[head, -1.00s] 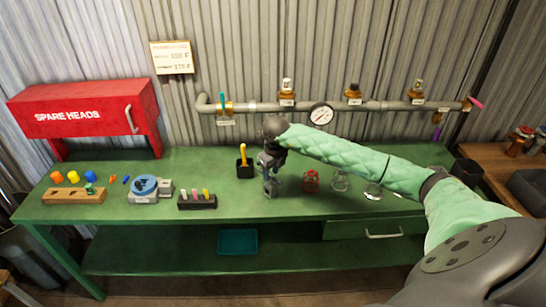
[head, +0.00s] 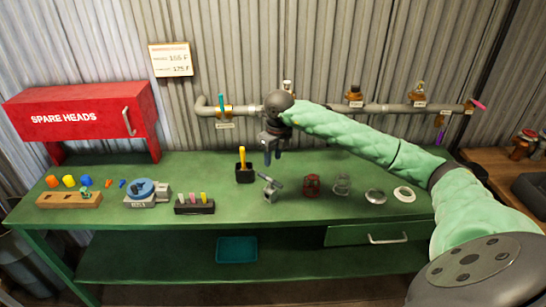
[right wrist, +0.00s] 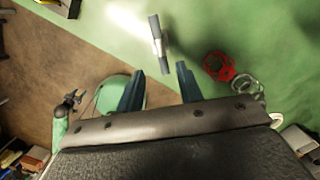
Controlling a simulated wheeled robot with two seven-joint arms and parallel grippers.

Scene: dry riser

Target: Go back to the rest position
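My right gripper (head: 273,158) hangs above the green bench, fingers pointing down. In the right wrist view its two fingers (right wrist: 160,88) are apart with nothing between them. A small grey tool (head: 270,188) stands on the bench below and in front of the gripper, clear of it. It also shows beyond the fingertips in the right wrist view (right wrist: 156,42). My left gripper is outside the head view. A dark gripper on a green sleeve, which looks like my left one (right wrist: 70,102), shows small at the left of the right wrist view; its finger opening is unclear.
A pipe (head: 385,108) with a gauge runs behind my right arm. The red cabinet (head: 80,112) is left.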

